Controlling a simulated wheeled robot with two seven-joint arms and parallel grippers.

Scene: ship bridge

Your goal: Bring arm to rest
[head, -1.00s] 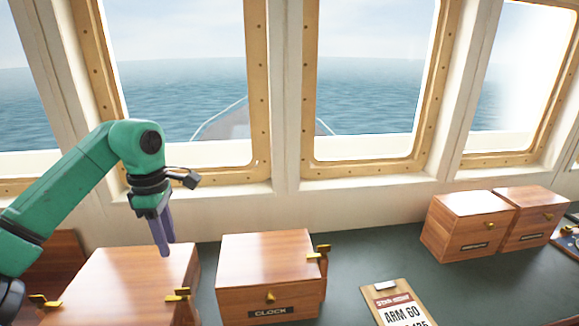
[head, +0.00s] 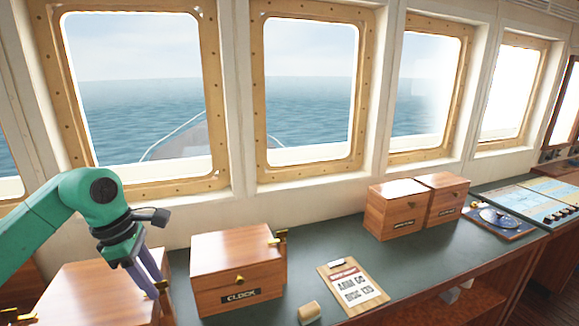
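My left arm comes in from the left, green with black joints, bent down at the wrist. Its gripper (head: 150,279) has purple-grey fingers pointing down over the right part of a wooden box (head: 90,292) at the lower left. Whether the fingers touch the box or its brass latch cannot be told. The fingers look close together, but their tips are partly lost against the box, and I see nothing held. My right gripper is not in view.
A wooden box labelled CLOCK (head: 237,268) stands right of the gripper. A clipboard (head: 352,287) and a small tan block (head: 309,312) lie farther right. Two wooden boxes (head: 391,209) (head: 440,198), a round instrument (head: 500,217) and a chart (head: 540,201) stand beyond. Green counter (head: 330,236) is bare between them.

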